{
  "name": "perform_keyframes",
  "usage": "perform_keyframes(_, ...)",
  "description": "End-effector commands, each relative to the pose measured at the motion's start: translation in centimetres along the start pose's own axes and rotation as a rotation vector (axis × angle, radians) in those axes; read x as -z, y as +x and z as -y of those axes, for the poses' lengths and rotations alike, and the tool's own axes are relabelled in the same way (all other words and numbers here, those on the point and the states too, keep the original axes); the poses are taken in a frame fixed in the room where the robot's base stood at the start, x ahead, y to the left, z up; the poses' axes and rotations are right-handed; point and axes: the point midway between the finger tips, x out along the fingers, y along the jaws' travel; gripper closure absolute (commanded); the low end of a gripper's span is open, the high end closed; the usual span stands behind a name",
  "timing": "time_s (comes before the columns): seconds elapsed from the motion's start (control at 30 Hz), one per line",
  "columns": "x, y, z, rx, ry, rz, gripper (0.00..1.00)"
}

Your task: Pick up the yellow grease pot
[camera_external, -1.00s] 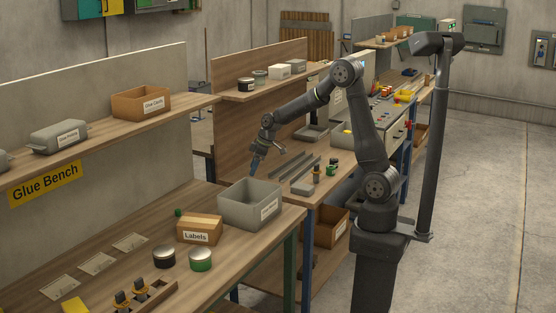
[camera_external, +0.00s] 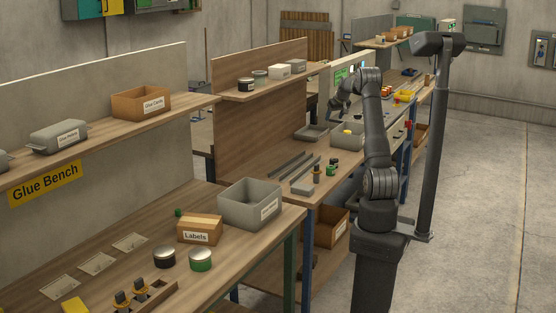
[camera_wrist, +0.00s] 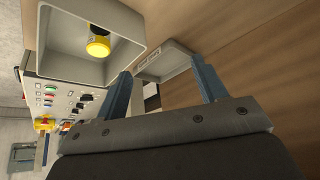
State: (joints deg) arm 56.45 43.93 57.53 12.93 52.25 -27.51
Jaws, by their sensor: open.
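The yellow grease pot (camera_wrist: 98,45) stands inside a grey bin (camera_wrist: 62,62) at the upper left of the wrist view. In the external view the pot is a small yellow spot (camera_external: 347,131) in the grey bin (camera_external: 352,142) on the middle bench. My gripper (camera_wrist: 161,66) shows two blue fingers spread apart with nothing between them. In the external view my gripper (camera_external: 333,115) is above the bench, close to the bin and up and to its left. It is apart from the pot. The fingertips are small and dark there.
A shallow grey tray (camera_external: 311,133) lies left of the bin, and my fingers partly cover it in the wrist view. A control panel with buttons (camera_wrist: 60,100) stands beyond the bin. Long metal bars (camera_external: 290,166) and small pots (camera_external: 332,167) lie nearer on the bench.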

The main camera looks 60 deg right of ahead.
Motion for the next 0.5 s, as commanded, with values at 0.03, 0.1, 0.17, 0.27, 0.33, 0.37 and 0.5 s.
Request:
perform_keyframes(0.03,-0.3,-0.5,-3.5,-0.026,0.048,-0.005,0.35)
perform_keyframes(0.1,-0.6,-1.1,-6.8,-0.051,0.094,-0.011,0.35)
perform_keyframes(0.17,-0.9,-1.5,-8.9,-0.067,0.125,-0.015,0.35)
perform_keyframes(0.27,-1.3,-1.9,-10.9,-0.082,0.154,-0.018,0.35)
perform_keyframes(0.33,-1.4,-1.6,-11.4,-0.086,0.162,-0.018,0.35)
perform_keyframes(0.37,-1.4,-1.3,-11.5,-0.087,0.163,-0.018,0.35)
perform_keyframes(0.5,-1.4,1.2,-11.6,-0.085,0.162,-0.016,0.35)
